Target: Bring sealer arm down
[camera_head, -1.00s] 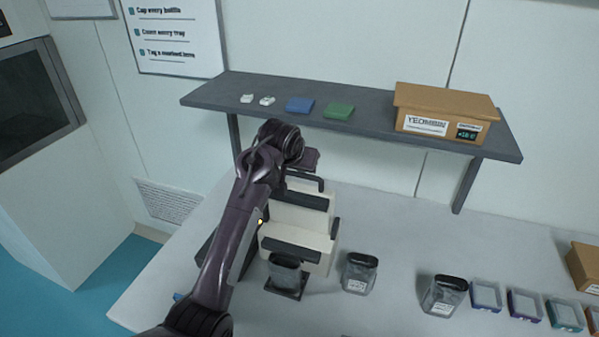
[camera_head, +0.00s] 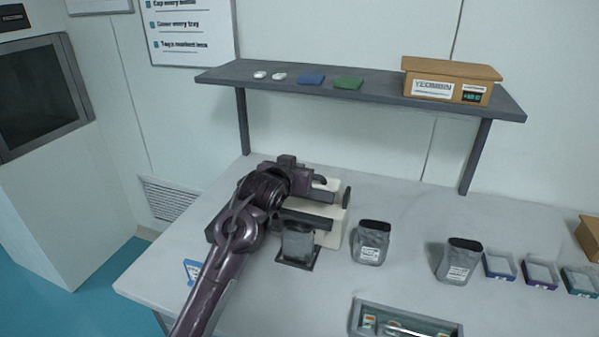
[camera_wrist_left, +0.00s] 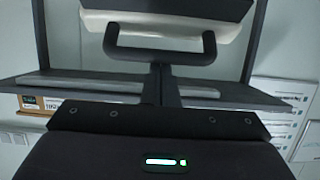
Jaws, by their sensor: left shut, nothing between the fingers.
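The sealer (camera_head: 335,228) is a cream machine with dark bars on the table, partly hidden behind my left arm. A grey pouch-like container (camera_head: 298,243) stands at its front. The dark handle (camera_wrist_left: 160,50) of the sealer arm, a loop on a white part, fills the upper middle of the wrist view. My left gripper (camera_wrist_left: 160,85) is shut and empty, its fingers together just at the handle's crossbar; whether they touch it I cannot tell. In the head view my left gripper (camera_head: 302,178) is over the sealer's top. My right gripper is not in view.
Grey labelled containers (camera_head: 371,243) and (camera_head: 457,262) stand right of the sealer. Small coloured trays (camera_head: 540,273) are further right. A shelf (camera_head: 380,93) holding a cardboard box (camera_head: 449,80) is above. A tray of tools (camera_head: 405,322) lies in front.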

